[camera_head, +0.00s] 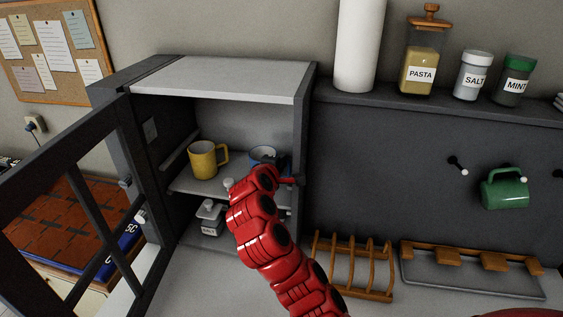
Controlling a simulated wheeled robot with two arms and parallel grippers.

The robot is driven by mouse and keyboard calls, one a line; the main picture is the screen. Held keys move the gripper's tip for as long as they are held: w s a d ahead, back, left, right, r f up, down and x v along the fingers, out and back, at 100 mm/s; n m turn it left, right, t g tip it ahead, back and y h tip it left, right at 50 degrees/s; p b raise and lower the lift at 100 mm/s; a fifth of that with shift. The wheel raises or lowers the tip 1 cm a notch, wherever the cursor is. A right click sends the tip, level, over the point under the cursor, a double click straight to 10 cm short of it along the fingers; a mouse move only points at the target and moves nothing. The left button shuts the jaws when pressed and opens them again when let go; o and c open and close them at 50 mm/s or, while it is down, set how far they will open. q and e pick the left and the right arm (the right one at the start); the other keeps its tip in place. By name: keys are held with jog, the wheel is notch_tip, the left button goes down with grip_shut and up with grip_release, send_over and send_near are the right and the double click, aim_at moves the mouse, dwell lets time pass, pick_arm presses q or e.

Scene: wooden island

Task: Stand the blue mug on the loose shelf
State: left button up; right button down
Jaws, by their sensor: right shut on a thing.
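The blue mug (262,152) is inside the open cabinet, at the right of the upper compartment. Only its rim and a little of its side show. My right gripper (272,164) reaches in from the front and is shut on it; the wrist hides the fingers and the mug's lower part. The grey shelf (213,187) lies across the middle of the cabinet. I cannot tell whether the mug's base touches it. My left gripper is not in view.
A yellow mug (203,160) stands on the same shelf, left of the blue mug. A labelled jar (209,218) stands below. The cabinet's framed door (75,205) is open to the left. A wooden rack (352,268) stands on the counter right of my arm.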

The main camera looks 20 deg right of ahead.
jog(key=shift+f, duration=0.2)
jog(key=c, duration=0.8)
grip_release()
jog(key=shift+s+a+b, duration=0.25)
jog(key=shift+b, duration=0.05)
jog(key=p+v, duration=0.4)
jog(key=v, duration=1.2)
jog(key=shift+s+r, duration=0.15)
jog(key=shift+s, duration=0.15)
jog(key=shift+a, duration=0.2)
